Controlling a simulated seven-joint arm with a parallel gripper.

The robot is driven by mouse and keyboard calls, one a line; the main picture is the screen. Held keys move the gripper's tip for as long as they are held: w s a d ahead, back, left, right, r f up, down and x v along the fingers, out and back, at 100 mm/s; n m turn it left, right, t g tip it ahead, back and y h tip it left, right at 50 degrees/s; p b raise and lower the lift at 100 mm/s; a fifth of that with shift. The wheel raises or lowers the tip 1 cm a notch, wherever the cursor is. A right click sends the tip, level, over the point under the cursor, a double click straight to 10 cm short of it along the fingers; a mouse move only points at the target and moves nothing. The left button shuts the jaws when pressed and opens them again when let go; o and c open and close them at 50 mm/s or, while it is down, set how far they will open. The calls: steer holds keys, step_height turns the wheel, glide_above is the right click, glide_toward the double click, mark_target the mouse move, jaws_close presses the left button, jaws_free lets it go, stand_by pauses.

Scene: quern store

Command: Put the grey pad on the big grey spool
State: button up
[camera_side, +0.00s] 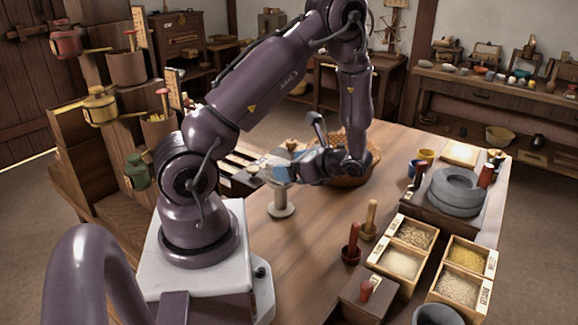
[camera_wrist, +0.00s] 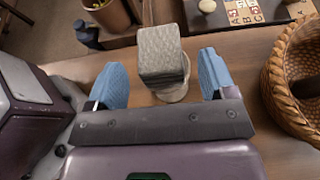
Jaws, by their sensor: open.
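My gripper (camera_side: 287,168) is low over the wooden table, left of the wicker basket. In the wrist view its two blue fingers stand wide apart, and the gripper (camera_wrist: 162,64) is open. The grey pad (camera_wrist: 161,48), a mottled block, shows between the fingertips, with a gap on each side. Below it is the pale round foot of the big grey spool (camera_wrist: 176,92). In the side view the spool (camera_side: 281,208) stands upright on the table under my gripper. The pad appears to rest on the spool's top; the contact is hidden. The fingers mostly hide the pad in the side view.
The wicker basket (camera_side: 357,165) stands close on the right of my gripper; it also shows in the wrist view (camera_wrist: 288,85). Grain boxes (camera_side: 400,262), wooden pestles (camera_side: 370,220) and grey quern stones (camera_side: 455,190) are farther right. Bare table lies in front of the spool.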

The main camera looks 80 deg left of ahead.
steer(key=v, duration=1)
steer(key=s+d+r+n+t+h, duration=0.3)
steer(key=d+r+n+t+h, duration=0.1)
steer(key=d+r+t, duration=0.3)
steer(key=s+d+r+n+t+h, duration=0.3)
steer(key=d+r+n+t+h, duration=0.2)
steer(key=d+r+t, duration=0.3)
step_height(320, 180, up, 3)
steer(key=shift+d+r+h, duration=0.1)
steer(key=shift+d+h, duration=0.2)
steer(key=shift+d, duration=0.55)
